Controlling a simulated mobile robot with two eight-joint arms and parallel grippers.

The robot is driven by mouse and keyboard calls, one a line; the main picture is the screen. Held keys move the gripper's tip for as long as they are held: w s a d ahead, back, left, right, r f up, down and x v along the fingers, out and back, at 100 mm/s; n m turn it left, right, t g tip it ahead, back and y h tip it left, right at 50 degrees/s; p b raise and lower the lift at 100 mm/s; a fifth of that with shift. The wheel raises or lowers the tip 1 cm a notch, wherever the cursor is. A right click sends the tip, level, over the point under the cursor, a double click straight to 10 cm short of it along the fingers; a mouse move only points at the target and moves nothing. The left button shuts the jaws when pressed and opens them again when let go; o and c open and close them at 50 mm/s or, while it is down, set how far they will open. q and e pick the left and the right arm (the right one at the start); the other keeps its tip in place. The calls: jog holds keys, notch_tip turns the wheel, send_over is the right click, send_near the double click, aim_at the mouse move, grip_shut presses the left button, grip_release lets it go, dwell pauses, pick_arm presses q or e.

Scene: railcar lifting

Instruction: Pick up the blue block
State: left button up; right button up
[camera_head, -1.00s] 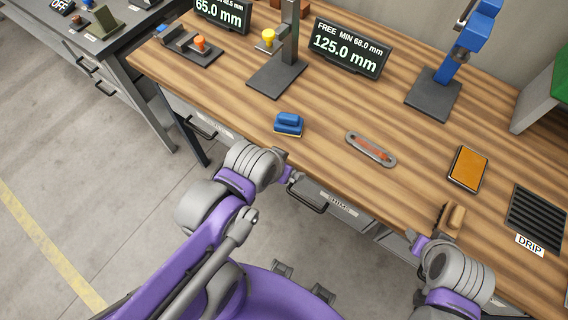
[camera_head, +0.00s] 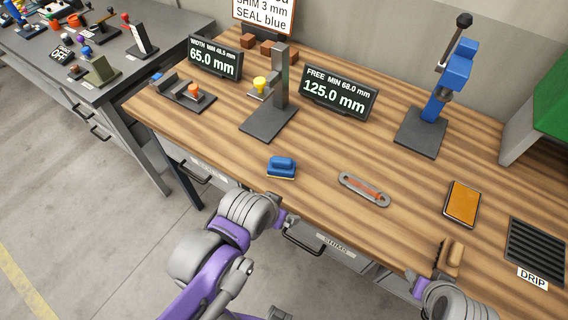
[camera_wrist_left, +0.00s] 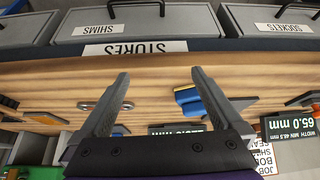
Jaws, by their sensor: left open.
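The blue block (camera_head: 281,167), with a thin yellowish layer at its base, lies on the wooden bench (camera_head: 225,150) near its front edge. My left gripper (camera_head: 288,218) is in front of the bench edge, apart from the block. In the left wrist view my left gripper (camera_wrist_left: 160,73) is open, with nothing between its fingers. There the blue block (camera_wrist_left: 187,96) shows beyond the fingers, near the right one. My right gripper (camera_head: 432,277) is at the front edge on the right, beside a brown block (camera_head: 451,258). I cannot tell whether it holds that block.
A slotted grey link (camera_head: 363,189) and an orange pad (camera_head: 463,203) lie right of the blue block. A black stand (camera_head: 268,121) and a 125.0 mm display (camera_head: 339,94) are behind it. A drip grate (camera_head: 538,246) is far right. Bench around the block is clear.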

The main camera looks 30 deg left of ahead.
dwell(0.3)
pick_arm(q)
notch_tip(320, 180, up, 11)
jog(key=n+g, duration=0.4)
jog(key=g, duration=0.2)
send_over(282, 159)
jog(key=f, duration=0.5)
jog(key=shift+s+d+f, duration=0.1)
jog(key=shift+s+d, duration=0.05)
jog(key=shift+d, duration=0.15)
jog(key=shift+a+f, duration=0.2)
jog(key=shift+f, duration=1.2)
jog(key=shift+a+f, duration=0.15)
jog(key=shift+f, duration=1.2)
jog(key=shift+c, duration=0.3)
grip_shut()
notch_tip(282, 159, up, 10)
jog(key=shift+p, duration=0.3)
